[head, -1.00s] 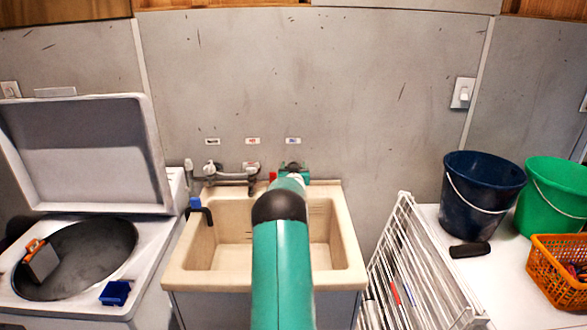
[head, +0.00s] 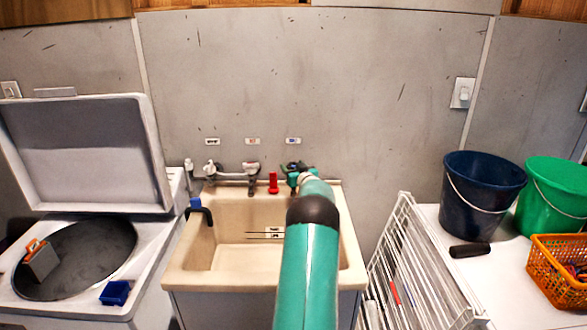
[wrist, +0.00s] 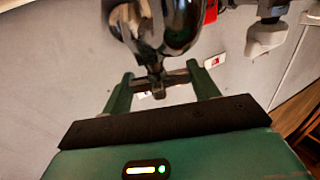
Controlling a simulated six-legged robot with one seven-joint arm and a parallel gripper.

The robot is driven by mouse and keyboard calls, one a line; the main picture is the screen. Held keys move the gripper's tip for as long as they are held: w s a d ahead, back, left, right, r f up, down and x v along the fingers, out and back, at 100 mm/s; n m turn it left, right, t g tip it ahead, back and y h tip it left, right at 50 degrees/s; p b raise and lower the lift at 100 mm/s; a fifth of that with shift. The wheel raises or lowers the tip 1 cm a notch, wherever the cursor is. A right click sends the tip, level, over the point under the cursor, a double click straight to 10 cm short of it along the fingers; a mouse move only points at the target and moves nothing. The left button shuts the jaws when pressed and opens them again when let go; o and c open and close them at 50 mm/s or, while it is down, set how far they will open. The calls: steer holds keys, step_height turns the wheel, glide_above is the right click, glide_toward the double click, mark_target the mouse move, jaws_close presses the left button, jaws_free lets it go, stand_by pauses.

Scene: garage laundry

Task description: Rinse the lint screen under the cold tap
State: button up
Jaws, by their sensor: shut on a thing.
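My gripper (head: 294,170) is at the right-hand tap on the wall behind the sink (head: 182,272), below the rightmost label. The wrist view shows its two green fingers (wrist: 160,80) on either side of a dark grey cross-shaped tap handle (wrist: 158,84), shut on it. A glossy dark rounded part (wrist: 155,25) hides some of the tap. A grey flat piece with an orange handle (head: 40,262), which looks like the lint screen, leans in the open washer drum at the left. I cannot see clearly whether water runs; my arm covers the sink's right side.
A red upright object (head: 273,183) stands at the sink's back edge. A blue block (head: 116,292) lies on the washer's front rim. A white drying rack (head: 410,265), a navy bucket (head: 482,195), a green bucket (head: 553,200) and an orange basket (head: 560,265) are at right.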

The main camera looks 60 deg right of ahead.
steer(key=shift+r+n+t+y, duration=0.1)
steer(key=shift+n+t+y, duration=0.4)
steer(key=shift+y, duration=0.1)
steer(key=o, duration=1)
steer(key=shift+s, duration=0.1)
steer(key=v, duration=1.3)
steer(key=shift+s+a, duration=0.25)
steer(key=shift+w, duration=0.1)
